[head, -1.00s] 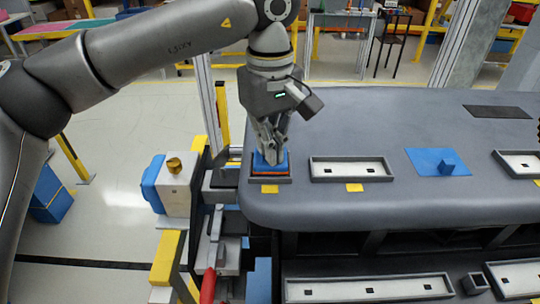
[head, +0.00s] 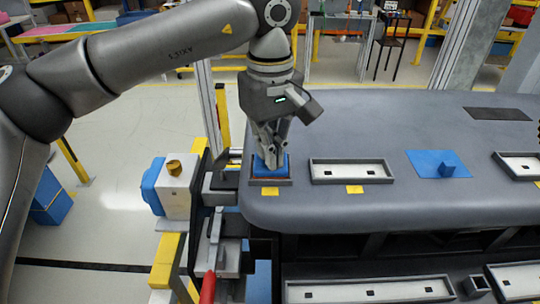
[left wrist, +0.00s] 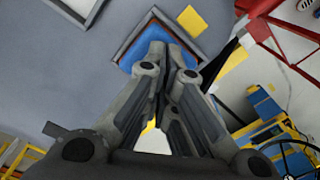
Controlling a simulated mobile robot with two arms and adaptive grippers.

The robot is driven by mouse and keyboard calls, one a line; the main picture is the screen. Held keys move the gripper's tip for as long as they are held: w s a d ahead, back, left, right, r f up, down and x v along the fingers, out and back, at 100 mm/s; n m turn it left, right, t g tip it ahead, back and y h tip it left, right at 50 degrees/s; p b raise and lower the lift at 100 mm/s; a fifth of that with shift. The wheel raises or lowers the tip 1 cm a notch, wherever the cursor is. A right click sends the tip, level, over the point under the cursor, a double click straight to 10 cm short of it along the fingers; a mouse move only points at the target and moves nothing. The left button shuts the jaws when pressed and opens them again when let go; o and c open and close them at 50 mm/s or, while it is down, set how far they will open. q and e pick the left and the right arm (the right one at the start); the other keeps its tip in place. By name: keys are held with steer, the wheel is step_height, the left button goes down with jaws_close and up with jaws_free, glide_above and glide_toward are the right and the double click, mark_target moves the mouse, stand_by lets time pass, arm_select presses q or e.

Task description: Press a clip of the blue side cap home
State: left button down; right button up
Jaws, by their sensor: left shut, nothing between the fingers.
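The blue side cap (head: 262,168) sits in a small square recess with a dark frame at the left end of the grey dashboard. It also shows in the left wrist view (left wrist: 158,38), partly hidden behind my fingers. My left gripper (head: 271,165) is shut and empty, pointing down with its fingertips at the cap. In the left wrist view my left gripper (left wrist: 166,50) has its fingertips together over the cap; whether they touch it I cannot tell. The clips cannot be made out. My right gripper is not in view.
The grey dashboard (head: 400,120) fills the right side. A framed white recess (head: 350,171) and a blue plate with a knob (head: 438,163) lie to the right. A clamp with a red handle (head: 208,288) and a white-and-blue block (head: 178,185) stand left of the dashboard.

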arm_select(q)
step_height(320, 180, up, 8)
steer(key=p, duration=0.5)
steer(key=shift+f, duration=0.15)
stand_by(0.3)
